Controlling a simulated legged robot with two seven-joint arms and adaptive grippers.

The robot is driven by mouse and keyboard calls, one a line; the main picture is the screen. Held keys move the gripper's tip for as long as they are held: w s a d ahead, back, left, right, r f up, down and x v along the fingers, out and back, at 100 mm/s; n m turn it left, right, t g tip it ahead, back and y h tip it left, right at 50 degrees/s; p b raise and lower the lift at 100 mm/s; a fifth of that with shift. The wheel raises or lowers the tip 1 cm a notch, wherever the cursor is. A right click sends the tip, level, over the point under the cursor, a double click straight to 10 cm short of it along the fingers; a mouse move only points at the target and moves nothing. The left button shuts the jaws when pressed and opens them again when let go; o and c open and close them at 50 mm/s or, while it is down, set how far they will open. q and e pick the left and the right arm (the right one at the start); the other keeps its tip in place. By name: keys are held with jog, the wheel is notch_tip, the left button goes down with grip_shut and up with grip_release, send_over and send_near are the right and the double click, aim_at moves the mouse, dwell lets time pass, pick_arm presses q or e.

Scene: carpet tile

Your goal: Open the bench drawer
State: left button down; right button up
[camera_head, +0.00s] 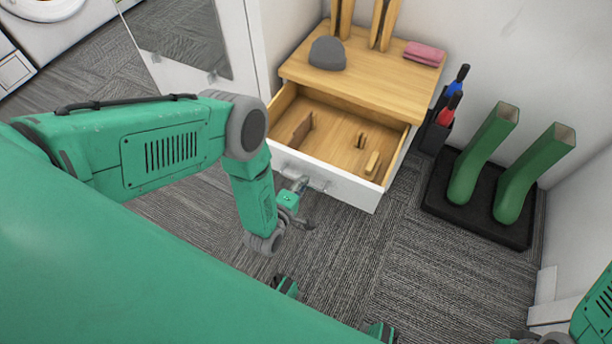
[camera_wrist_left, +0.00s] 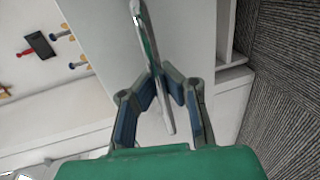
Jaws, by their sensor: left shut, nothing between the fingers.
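The white-fronted bench drawer (camera_head: 350,194) stands pulled out from under the wooden bench top (camera_head: 365,88), its wooden inside showing. My left gripper (camera_head: 302,188) is at the drawer handle (camera_head: 319,184), at the front panel's left part. In the left wrist view, the fingers of my left gripper (camera_wrist_left: 158,72) are closed together at the metal handle bar (camera_wrist_left: 141,25), which crosses the fingertips. Whether they touch the bar is unclear.
A grey cap (camera_head: 327,53) and folded pink cloth (camera_head: 425,53) lie on the bench top. Several small wooden pieces lie in the drawer. Green boots (camera_head: 481,160) stand on a black tray (camera_head: 435,203) at right, beside umbrellas (camera_head: 455,100). Carpet in front of the drawer is clear.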

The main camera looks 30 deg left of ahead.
pick_arm(q)
jog(key=shift+s+d+f, duration=0.15)
jog(key=shift+s, duration=0.05)
jog(key=c, duration=1.8)
grip_release()
jog(key=shift+o, duration=1)
jog(key=shift+w, duration=0.1)
jog(key=v, duration=1.2)
jog(key=shift+w, duration=0.1)
